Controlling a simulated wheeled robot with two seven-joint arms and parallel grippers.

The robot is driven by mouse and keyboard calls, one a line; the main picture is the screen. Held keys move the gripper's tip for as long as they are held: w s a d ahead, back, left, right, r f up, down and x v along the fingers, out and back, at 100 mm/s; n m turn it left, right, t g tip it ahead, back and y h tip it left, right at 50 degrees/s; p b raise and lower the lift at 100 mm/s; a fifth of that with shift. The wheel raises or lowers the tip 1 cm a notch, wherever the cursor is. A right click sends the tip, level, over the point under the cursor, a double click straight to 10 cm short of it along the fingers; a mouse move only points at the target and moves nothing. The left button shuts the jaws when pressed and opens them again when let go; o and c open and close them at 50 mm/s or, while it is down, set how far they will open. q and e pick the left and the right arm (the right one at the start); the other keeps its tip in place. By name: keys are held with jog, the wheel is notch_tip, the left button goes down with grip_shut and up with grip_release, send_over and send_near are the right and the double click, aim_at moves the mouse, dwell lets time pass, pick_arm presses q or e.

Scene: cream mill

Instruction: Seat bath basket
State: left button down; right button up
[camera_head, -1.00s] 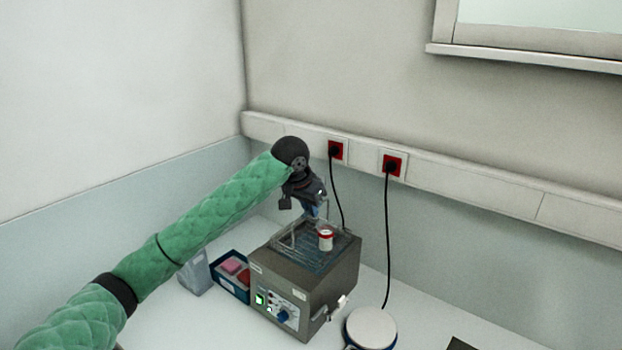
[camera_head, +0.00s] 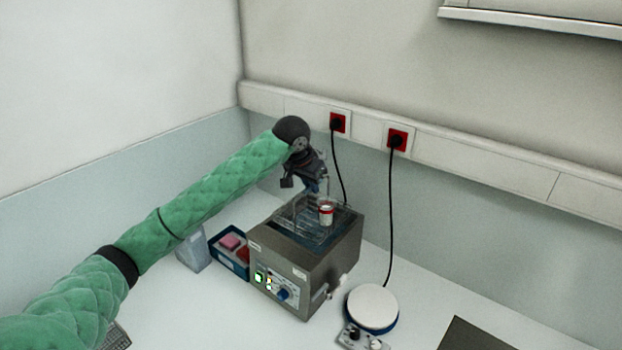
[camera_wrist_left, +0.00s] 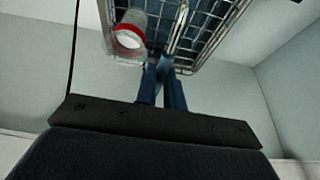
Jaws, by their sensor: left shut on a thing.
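The wire bath basket (camera_wrist_left: 205,32) hangs from my left gripper (camera_wrist_left: 163,78), whose blue fingers are shut on it. In the head view my left gripper (camera_head: 314,182) is above the water bath (camera_head: 290,276), a grey box with an open top and a front panel of knobs. The basket (camera_head: 300,218) shows there as thin wires at the bath opening; whether its base touches the bath is hidden. A white container with a red band (camera_head: 327,212) is in or at the basket; it also shows in the wrist view (camera_wrist_left: 129,37). My right gripper is out of view.
A blue tray (camera_head: 228,262) with pink and red items and a grey container (camera_head: 194,254) stand left of the bath. A round white-topped device (camera_head: 372,307) stands to its right. A black cable (camera_head: 391,230) runs down the wall behind. A dark flat panel (camera_head: 474,335) lies front right.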

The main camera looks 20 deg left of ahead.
pick_arm(q)
send_over(311, 218)
jog(key=shift+f+b, duration=0.3)
jog(key=shift+f, duration=2.1)
jog(key=shift+w+f, duration=0.1)
jog(key=shift+f, duration=2.3)
jog(key=shift+f+b, duration=0.35)
jog(key=shift+f, duration=0.95)
jog(key=shift+r+p, duration=0.1)
jog(key=shift+p, duration=0.3)
